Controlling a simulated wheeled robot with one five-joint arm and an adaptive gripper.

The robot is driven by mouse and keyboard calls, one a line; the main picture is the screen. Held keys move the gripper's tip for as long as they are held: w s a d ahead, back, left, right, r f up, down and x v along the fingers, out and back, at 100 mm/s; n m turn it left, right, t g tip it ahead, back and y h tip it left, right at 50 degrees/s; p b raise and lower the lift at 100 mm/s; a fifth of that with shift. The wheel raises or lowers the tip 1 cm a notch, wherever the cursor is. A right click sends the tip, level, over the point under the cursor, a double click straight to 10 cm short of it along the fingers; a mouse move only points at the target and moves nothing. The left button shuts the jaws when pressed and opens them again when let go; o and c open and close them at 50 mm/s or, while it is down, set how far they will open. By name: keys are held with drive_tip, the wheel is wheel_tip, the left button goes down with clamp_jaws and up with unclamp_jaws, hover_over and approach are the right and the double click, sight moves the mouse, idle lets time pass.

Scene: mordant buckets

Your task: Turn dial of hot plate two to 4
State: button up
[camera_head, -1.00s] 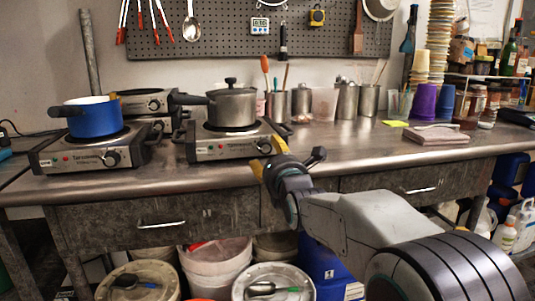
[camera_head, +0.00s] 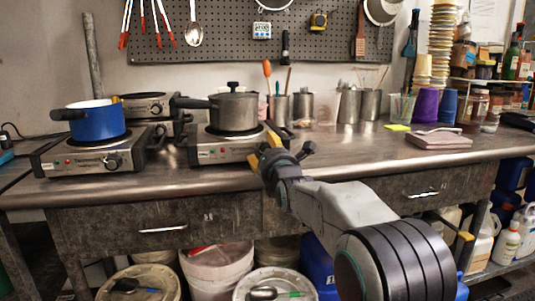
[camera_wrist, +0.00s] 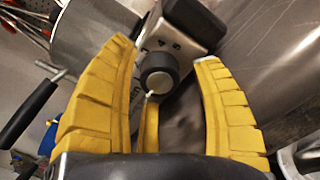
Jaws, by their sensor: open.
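A steel hot plate (camera_head: 222,150) carrying a steel pot (camera_head: 233,109) stands at the table's front edge; I cannot read its number. Its black dial (camera_wrist: 158,73) shows in the wrist view, with a white pointer line toward the lower left and small marks on the panel around it. My gripper (camera_wrist: 165,55) is open, its yellow fingers spread on both sides of the dial; contact is not clear. In the head view my gripper (camera_head: 262,157) is at the hot plate's right front and hides the dial.
Another hot plate (camera_head: 88,162) with a blue pot (camera_head: 97,122) stands to the left, and a third (camera_head: 146,105) is behind. Steel cups (camera_head: 303,106) stand to the right. The table's front edge runs below my gripper.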

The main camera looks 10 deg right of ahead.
drive_tip(key=c, duration=1.2)
idle(0.7)
drive_tip(key=o, duration=1.2)
drive_tip(key=s, duration=1.2)
drive_tip(key=shift+o, duration=0.2)
